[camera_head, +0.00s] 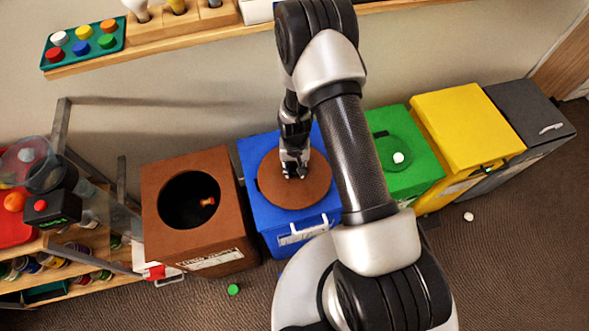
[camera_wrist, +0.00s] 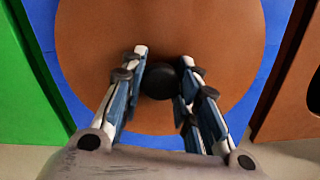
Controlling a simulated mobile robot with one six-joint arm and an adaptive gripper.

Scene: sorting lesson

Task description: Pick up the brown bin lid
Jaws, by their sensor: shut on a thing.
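The brown bin lid (camera_head: 318,187) is a round brown disc lying over the top of the blue bin (camera_head: 262,224). In the wrist view the lid (camera_wrist: 160,35) fills the middle, with a dark round knob (camera_wrist: 160,82) on it. My gripper (camera_head: 294,174) is over the lid, its fingers on either side of the knob. In the wrist view my gripper (camera_wrist: 163,72) is shut on the knob. I cannot tell whether the lid touches the blue bin. The brown bin (camera_head: 220,237) stands to the left with its round opening uncovered and a small orange-red item inside.
The green bin (camera_head: 425,162) with a green lid, the yellow bin (camera_head: 465,125) and the dark grey bin (camera_head: 530,115) stand to the right. A shelf unit (camera_head: 60,245) stands at the left. A green cap (camera_head: 233,290) and a white ball (camera_head: 468,216) lie on the floor.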

